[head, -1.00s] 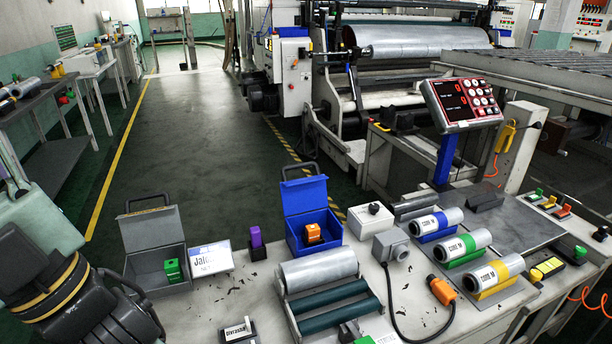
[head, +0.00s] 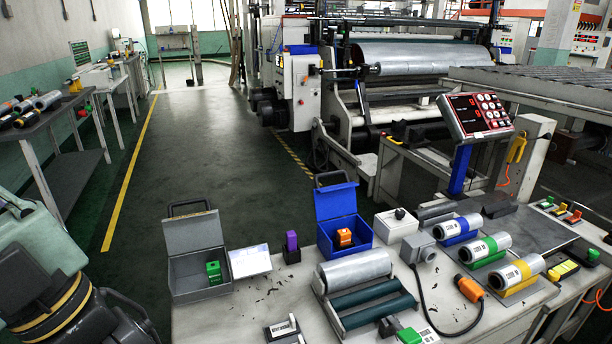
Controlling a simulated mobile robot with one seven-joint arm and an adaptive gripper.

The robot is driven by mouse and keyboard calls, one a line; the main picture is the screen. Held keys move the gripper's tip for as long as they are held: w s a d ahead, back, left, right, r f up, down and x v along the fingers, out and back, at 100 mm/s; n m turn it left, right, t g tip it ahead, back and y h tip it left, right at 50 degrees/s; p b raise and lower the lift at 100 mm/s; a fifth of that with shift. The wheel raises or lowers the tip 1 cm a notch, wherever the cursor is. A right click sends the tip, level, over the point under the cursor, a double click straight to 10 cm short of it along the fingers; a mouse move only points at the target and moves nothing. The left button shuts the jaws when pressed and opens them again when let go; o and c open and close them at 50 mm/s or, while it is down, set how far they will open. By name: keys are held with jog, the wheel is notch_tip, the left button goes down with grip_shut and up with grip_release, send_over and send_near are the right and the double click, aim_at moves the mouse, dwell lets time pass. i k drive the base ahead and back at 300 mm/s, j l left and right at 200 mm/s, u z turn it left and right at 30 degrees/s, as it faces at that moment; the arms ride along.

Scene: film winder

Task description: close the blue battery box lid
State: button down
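The blue battery box (head: 346,243) stands on the bench with its lid (head: 336,201) raised upright at the back. A dark handle shows above the lid. An orange battery block (head: 344,237) sits inside the box. My arm shows only in part at the lower left. My gripper's fingers are not in view, and nothing of mine touches the blue box.
A grey box (head: 200,271) with its lid up and a green block (head: 213,269) inside stands left. A purple block (head: 291,241) in a dark holder is between the boxes. A white switch box (head: 396,223) is close right; rollers (head: 357,268) lie in front.

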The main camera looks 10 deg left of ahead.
aim_at(339, 200)
jog(key=k+j, duration=0.15)
jog(key=j, duration=0.2)
jog(key=k+j+z, duration=0.1)
jog(key=j, duration=0.25)
jog(key=k+j, duration=0.2)
jog(key=j, duration=0.15)
jog(key=j+z, duration=0.1)
jog(key=j, duration=0.5)
jog(key=k+j+z, duration=0.15)
jog(key=j, duration=0.45)
jog(key=i+j, duration=0.1)
jog(key=j, duration=0.3)
jog(key=i+j+z, duration=0.1)
jog(key=j, duration=0.3)
jog(key=i+j, duration=0.15)
jog(key=j, duration=0.25)
jog(key=i+j+z, duration=0.25)
jog(key=i+j, duration=0.85)
jog(key=i, duration=0.1)
